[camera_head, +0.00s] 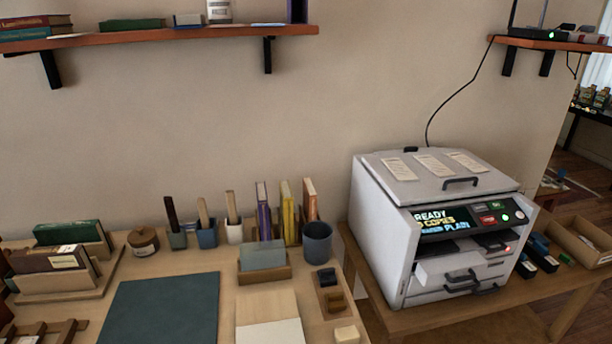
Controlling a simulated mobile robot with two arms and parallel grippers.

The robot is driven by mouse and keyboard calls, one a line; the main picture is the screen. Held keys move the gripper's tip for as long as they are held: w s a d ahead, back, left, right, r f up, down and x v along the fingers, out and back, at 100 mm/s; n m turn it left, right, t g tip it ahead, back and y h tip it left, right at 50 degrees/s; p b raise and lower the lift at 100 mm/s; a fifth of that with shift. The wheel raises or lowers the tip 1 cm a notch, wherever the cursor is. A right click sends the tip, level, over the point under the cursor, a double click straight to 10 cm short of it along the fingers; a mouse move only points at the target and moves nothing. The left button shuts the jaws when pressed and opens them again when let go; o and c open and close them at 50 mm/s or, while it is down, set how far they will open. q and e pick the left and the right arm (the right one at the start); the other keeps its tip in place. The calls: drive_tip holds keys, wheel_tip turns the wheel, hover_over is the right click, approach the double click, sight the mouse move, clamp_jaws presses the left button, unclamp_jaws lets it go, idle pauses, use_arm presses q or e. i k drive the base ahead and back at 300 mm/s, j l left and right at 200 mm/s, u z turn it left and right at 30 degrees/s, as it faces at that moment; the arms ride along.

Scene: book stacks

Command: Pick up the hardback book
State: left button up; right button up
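Several books are in view, and I cannot tell which one is the hardback book. A green book (68,233) and a dark brown book with a pale label (50,259) sit in a wooden holder (95,286) at the desk's left. Slim purple (263,211), yellow (287,212) and orange-brown (309,201) books stand upright at the desk's back. Red and green books (36,24) lie at the left end of the wall shelf, with a green book (132,25) beside them. Neither of my grippers is in view.
The desk holds a dark teal mat (162,308), brush pots (207,238), a dark cup (317,243), a card box (264,258) and a small tray (334,299). A white copier (378,240) stands on a side table at right. The wall shelf (200,36) overhangs the back.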

sight(74, 258)
drive_tip(key=k+u, duration=0.1)
drive_tip(key=u, duration=0.35)
drive_tip(key=j+u, duration=0.15)
drive_tip(key=u, duration=0.3)
drive_tip(key=k+j+u, duration=0.1)
drive_tip(key=u, duration=0.3)
